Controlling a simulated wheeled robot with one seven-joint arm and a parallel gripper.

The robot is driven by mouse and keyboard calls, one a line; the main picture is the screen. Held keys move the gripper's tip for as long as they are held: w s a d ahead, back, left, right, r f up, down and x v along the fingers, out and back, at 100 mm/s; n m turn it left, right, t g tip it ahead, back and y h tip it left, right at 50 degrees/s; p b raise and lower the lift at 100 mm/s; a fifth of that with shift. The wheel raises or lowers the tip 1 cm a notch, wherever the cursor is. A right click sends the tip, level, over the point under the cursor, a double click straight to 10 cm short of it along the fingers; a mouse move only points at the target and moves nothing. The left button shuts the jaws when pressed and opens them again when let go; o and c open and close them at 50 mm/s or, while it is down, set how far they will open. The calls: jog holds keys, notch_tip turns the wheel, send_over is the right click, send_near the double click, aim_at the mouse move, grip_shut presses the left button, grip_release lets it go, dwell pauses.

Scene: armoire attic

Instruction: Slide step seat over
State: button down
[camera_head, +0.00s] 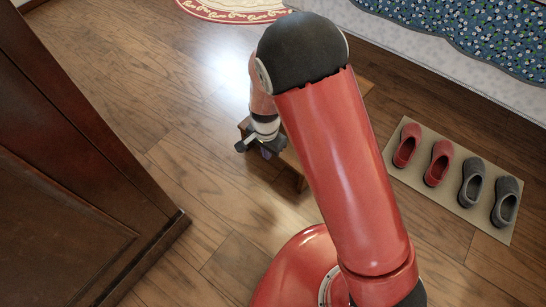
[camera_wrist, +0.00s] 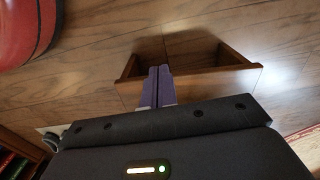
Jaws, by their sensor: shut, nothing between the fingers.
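The step seat is a small brown wooden stool (camera_head: 291,160) on the floor, mostly hidden behind my arm in the head view. One leg and parts of its top edges show. In the wrist view the step seat (camera_wrist: 215,83) lies beyond my gripper, with a pale long panel nearest and darker end pieces. My gripper (camera_head: 265,153) is at the stool's left side in the head view. In the wrist view its two purple fingers (camera_wrist: 160,85) are pressed together with nothing between them. They overlap the long panel; I cannot tell whether they touch it.
A dark wooden armoire (camera_head: 70,190) stands at the left. A beige mat (camera_head: 408,178) with red and grey slippers lies at the right. A bed with a blue floral cover (camera_head: 480,35) is at the upper right. A red-edged rug (camera_head: 235,14) lies at the top. Floor between armoire and stool is clear.

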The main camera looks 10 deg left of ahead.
jog(key=w+d+f+b, duration=0.1)
jog(key=w+f+b, duration=0.1)
jog(key=f, duration=0.7)
jog(key=shift+w+d+f, duration=0.25)
jog(key=shift+w+f, duration=0.15)
jog(key=shift+w, duration=0.45)
